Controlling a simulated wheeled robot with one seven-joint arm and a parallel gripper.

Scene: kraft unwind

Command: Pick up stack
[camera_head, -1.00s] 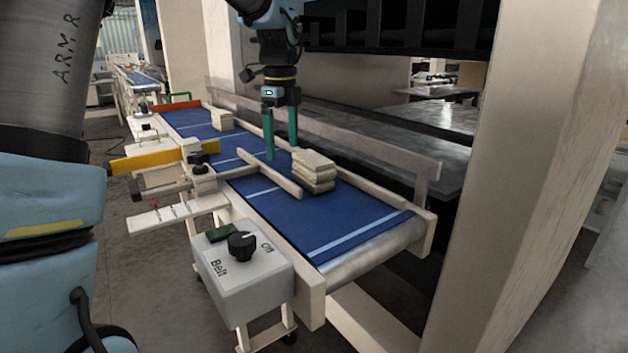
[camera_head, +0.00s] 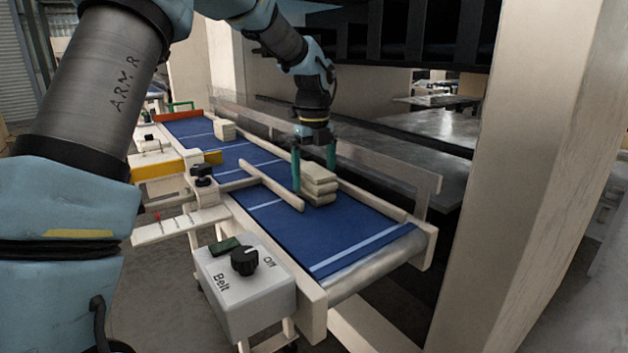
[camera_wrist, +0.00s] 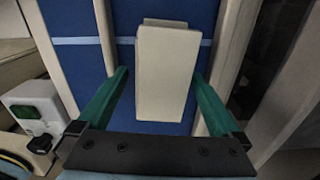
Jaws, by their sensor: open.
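A stack of several flat cream kraft pieces (camera_head: 318,184) lies on the blue conveyor belt (camera_head: 340,222), near the rail at its far side. My gripper (camera_head: 314,182) is at the stack with its green fingers pointing down. In the wrist view the stack (camera_wrist: 165,75) shows from above, between the two open green fingers of my gripper (camera_wrist: 160,95). A gap shows beside the left finger. The right finger is close to the stack's side; I cannot tell whether it touches. A second cream stack (camera_head: 225,130) sits farther up the belt.
A grey belt control box (camera_head: 245,285) with a black knob stands at the belt's near side. A short cream guide bar (camera_head: 270,186) slants across the belt left of the stack. A cream post (camera_head: 530,180) rises at the right. The belt's front end is clear.

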